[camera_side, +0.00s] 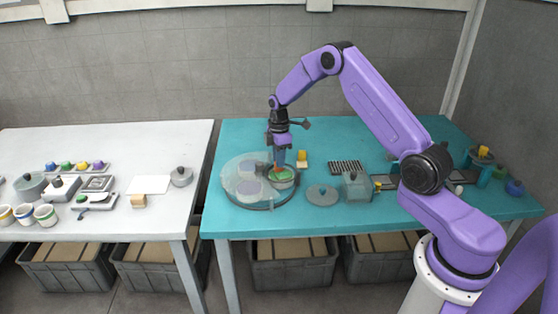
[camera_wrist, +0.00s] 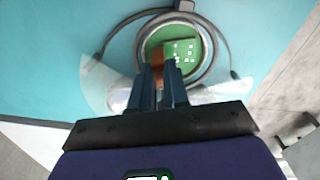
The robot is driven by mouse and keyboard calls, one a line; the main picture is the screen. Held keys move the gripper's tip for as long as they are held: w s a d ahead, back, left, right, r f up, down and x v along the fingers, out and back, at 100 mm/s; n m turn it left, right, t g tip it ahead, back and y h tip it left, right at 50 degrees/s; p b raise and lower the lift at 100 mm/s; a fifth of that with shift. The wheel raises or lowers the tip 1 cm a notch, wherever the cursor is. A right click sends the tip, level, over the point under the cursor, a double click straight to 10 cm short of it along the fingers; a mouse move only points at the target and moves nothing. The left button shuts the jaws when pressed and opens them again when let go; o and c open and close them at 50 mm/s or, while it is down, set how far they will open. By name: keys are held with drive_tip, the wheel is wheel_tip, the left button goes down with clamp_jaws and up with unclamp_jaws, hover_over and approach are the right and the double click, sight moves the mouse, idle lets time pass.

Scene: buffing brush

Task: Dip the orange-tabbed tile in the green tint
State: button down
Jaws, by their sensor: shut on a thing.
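My gripper (camera_side: 280,146) is shut on the orange tab (camera_side: 279,157) of the tile, above the right-hand pot on the round stand. The orange tab also shows between my gripper's fingers (camera_wrist: 162,72) in the wrist view. The green tint (camera_side: 282,174) fills that open pot; in the wrist view, green (camera_wrist: 153,42) shows inside the round rim. A green square with white specks (camera_wrist: 183,50) lies beside the tab inside the rim and seems to be the tile's face. I cannot tell how deep the tile's lower edge is in the tint.
A clear round cover (camera_side: 240,172) lies over the other pots on the stand. A grey lid (camera_side: 322,195), a grey lidded box (camera_side: 356,187) and a dark ribbed rack (camera_side: 345,167) stand to the right. A small yellow-topped block (camera_side: 302,157) is close behind the pot.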

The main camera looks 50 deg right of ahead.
drive_tip(key=shift+r, duration=1.15)
drive_tip(key=shift+r, duration=0.15)
idle(0.8)
drive_tip(key=shift+r, duration=1.85)
